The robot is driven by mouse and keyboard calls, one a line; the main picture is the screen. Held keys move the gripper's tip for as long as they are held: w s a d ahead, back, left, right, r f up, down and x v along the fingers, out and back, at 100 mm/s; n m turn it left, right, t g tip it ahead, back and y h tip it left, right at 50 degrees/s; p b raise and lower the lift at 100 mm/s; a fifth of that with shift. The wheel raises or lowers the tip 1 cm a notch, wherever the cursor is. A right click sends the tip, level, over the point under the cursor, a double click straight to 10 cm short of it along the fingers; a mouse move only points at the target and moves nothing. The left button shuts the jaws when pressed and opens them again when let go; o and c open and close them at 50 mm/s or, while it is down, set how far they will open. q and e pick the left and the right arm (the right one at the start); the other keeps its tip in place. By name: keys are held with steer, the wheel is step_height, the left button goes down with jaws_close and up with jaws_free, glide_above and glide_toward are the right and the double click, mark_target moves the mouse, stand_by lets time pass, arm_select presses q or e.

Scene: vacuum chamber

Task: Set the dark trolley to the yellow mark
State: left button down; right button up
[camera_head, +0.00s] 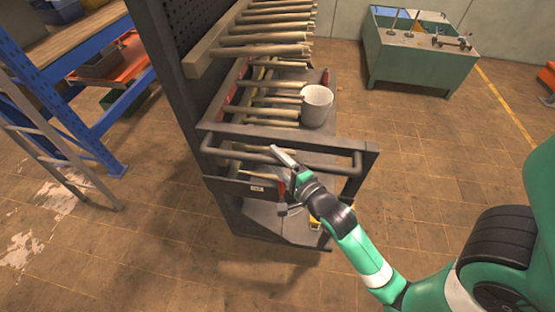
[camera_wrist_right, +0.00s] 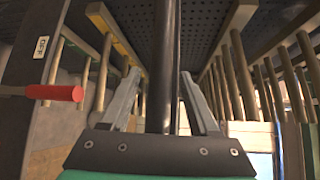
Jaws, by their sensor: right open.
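The dark trolley (camera_head: 166,60) stands upright on the tiled floor, with a perforated back panel and rows of wooden pegs. Its dark handle bar (camera_head: 232,155) runs across the near end. My right gripper (camera_head: 283,156) is at the middle of this bar. In the right wrist view the bar (camera_wrist_right: 162,60) passes between the two open fingers of the gripper (camera_wrist_right: 161,78), with gaps on both sides. A yellow line (camera_head: 505,108) runs on the floor at the right; I cannot tell whether it is the mark. My left gripper is not in view.
A white cup (camera_head: 316,104) stands on the trolley's shelf. A blue rack (camera_head: 92,140) and a grey ladder (camera_head: 62,150) stand close on the left. A green bench (camera_head: 413,70) stands at the back right. Floor between trolley and bench is clear.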

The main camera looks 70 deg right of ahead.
jaws_close()
stand_by(1.4)
